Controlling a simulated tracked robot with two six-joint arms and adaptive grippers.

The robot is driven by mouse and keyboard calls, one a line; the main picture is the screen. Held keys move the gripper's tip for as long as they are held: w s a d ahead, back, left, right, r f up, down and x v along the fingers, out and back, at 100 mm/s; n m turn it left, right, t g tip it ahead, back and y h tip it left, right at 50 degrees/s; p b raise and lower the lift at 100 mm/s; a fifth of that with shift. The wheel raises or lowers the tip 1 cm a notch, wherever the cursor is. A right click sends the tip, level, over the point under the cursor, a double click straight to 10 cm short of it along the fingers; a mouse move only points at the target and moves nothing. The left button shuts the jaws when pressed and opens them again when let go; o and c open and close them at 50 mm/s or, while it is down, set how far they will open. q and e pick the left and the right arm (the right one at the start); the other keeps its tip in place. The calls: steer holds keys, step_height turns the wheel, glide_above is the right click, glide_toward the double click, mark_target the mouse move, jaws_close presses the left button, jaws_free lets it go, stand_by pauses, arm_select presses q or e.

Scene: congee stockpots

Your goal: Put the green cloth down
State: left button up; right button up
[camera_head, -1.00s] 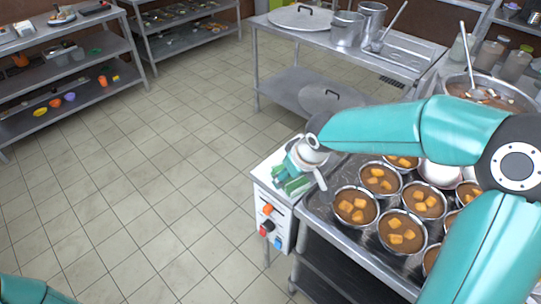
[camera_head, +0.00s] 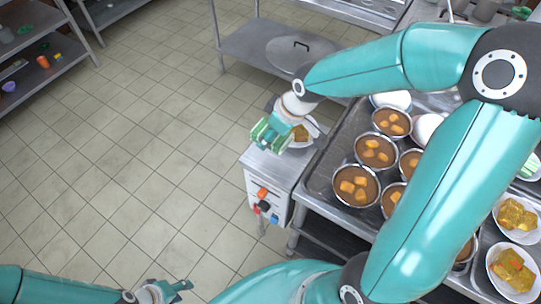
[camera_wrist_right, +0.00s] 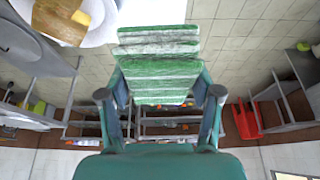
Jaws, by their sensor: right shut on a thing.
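The green cloth (camera_head: 262,132) has green and white stripes. In the right wrist view the cloth (camera_wrist_right: 160,75) hangs between the two fingers of my right gripper (camera_wrist_right: 160,100), which is shut on it. In the head view my right gripper (camera_head: 277,131) holds the cloth at the far end of a grey metal stand (camera_head: 268,168) with knobs on its front. I cannot tell whether the cloth touches the stand. My left gripper (camera_head: 165,291) is at the bottom edge, partly cut off, far from the cloth; its opening is unclear.
A white bowl with yellow-brown food (camera_head: 302,137) is right beside my right gripper. A metal tray (camera_head: 335,178) with several bowls of brown stew adjoins the stand on the right. A steel table (camera_head: 255,45) stands behind. Open tiled floor lies left.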

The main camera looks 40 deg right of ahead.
glide_above(268, 162)
steer(key=s, duration=0.1)
steer(key=f, duration=0.6)
steer(key=shift+d+f, duration=0.1)
steer(key=shift+d, duration=0.2)
steer(key=shift+w+f+b, duration=0.1)
steer(key=shift+f+b, duration=1.25)
steer(key=shift+f, duration=1.35)
steer(key=shift+r, duration=0.1)
steer(key=o, duration=0.7)
